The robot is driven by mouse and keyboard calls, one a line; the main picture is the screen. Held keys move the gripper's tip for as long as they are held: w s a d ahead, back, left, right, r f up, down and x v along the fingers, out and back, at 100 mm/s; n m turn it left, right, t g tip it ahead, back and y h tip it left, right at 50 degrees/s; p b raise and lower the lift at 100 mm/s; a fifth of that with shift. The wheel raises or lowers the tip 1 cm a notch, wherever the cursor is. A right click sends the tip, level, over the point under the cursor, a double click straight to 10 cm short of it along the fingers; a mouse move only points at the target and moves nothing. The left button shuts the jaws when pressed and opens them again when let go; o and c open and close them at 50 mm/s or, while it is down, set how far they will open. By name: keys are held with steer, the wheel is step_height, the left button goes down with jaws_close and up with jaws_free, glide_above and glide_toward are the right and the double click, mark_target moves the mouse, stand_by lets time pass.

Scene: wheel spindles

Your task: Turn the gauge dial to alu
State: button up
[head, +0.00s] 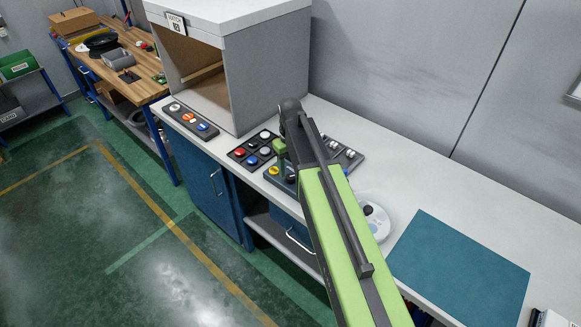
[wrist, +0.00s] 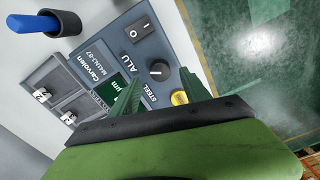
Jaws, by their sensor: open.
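The gauge panel (wrist: 172,42) is dark grey-blue in the wrist view. It bears a round black dial (wrist: 158,70) with a small light mark, a black rocker switch (wrist: 139,31), a yellow button (wrist: 180,97) and a partly hidden green display (wrist: 116,87). The labels read ALU and STEEL. I cannot tell surely which label the dial's mark faces. My gripper (wrist: 160,76) is open, with its green fingers on either side of the dial in the picture; contact cannot be told. In the head view my gripper (head: 280,153) is over the panel (head: 282,183), where my arm hides part of it.
Button panels (head: 252,148) and (head: 190,121) lie left of the gauge. A grey cabinet (head: 265,75) stands behind them. A round white device (head: 377,222) and a teal mat (head: 460,268) lie to the right. A blue-handled tool (wrist: 28,40) shows in the wrist view.

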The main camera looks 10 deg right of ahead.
step_height(320, 180, up, 14)
steer(key=p, duration=1.2)
steer(key=shift+f, duration=0.2)
steer(key=b, duration=0.6)
glide_above(290, 178)
step_height(290, 178, down, 6)
steer(key=r, duration=0.1)
steer(key=shift+m, duration=0.9)
steer(key=s+f+b, duration=0.5)
steer(key=f+b, duration=0.1)
steer(key=s+f+b, duration=0.5)
steer(key=s+f, duration=0.1)
steer(key=shift+s+f+b, duration=0.2)
steer(key=shift+f+b, duration=0.05)
steer(key=shift+b, duration=0.1)
steer(key=shift+s+r+m+p, duration=0.25)
steer(key=shift+s+m+p, duration=0.05)
steer(key=shift+s+m, duration=0.3)
steer(key=shift+s+r+m+p, duration=0.25)
steer(key=shift+s+m, duration=0.25)
steer(key=shift+s, duration=0.15)
